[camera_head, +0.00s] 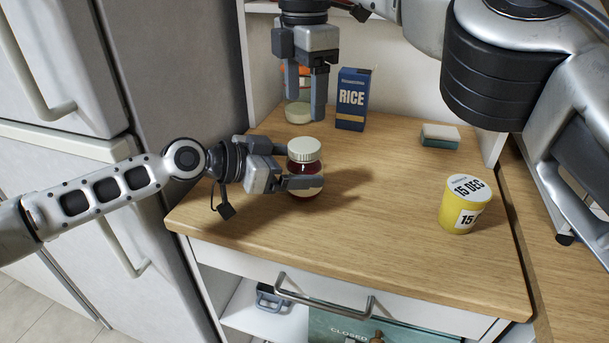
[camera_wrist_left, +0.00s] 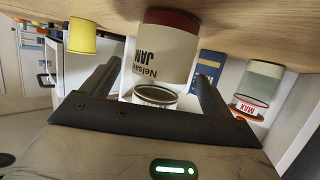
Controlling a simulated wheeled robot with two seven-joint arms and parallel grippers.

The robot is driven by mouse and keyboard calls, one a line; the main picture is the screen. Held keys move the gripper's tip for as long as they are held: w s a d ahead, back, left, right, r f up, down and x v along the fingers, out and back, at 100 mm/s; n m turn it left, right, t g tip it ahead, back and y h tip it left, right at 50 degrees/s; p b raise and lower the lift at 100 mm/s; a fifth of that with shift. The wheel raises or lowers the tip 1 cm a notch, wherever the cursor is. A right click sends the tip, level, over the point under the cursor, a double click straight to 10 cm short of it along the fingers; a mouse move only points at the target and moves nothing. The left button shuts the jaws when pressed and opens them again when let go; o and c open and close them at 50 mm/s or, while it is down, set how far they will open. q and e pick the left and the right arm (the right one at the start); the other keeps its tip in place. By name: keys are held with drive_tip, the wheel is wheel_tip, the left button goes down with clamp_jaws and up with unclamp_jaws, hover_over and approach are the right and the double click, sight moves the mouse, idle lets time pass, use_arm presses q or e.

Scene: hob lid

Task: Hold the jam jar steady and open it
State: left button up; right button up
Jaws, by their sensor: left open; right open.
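The jam jar (camera_head: 305,168) stands upright on the wooden counter, with a white lid (camera_head: 304,149), dark red contents and a pale label. In the left wrist view the jar (camera_wrist_left: 165,58) appears upside down, its label reading JAM, between the two dark fingers. My left gripper (camera_head: 303,182) is open, with its fingers on either side of the jar; I cannot tell whether they touch it. It hides part of the jar's left side. My right gripper (camera_head: 305,105) is open and points down, above and behind the jam jar, in front of a glass jar.
The glass jar (camera_head: 298,113) and a blue RICE box (camera_head: 352,98) stand at the back. A sponge (camera_head: 440,135) lies at the back right. A yellow tub (camera_head: 463,212) stands at the right. The counter (camera_head: 360,245) is clear in front. A fridge (camera_head: 180,60) borders the left.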

sight(304, 145)
use_arm(q)
drive_tip(key=shift+x, duration=1.1)
drive_tip(key=c, duration=1.8)
clamp_jaws()
use_arm(e)
drive_tip(key=m, duration=0.4)
drive_tip(key=shift+m, duration=0.4)
drive_tip(key=m, duration=0.3)
drive_tip(key=shift+m, duration=0.3)
drive_tip(key=shift+f+m, duration=0.3)
drive_tip(key=shift+f, duration=0.25)
wheel_tip(304, 145, down, 7)
drive_tip(key=shift+r, duration=0.1)
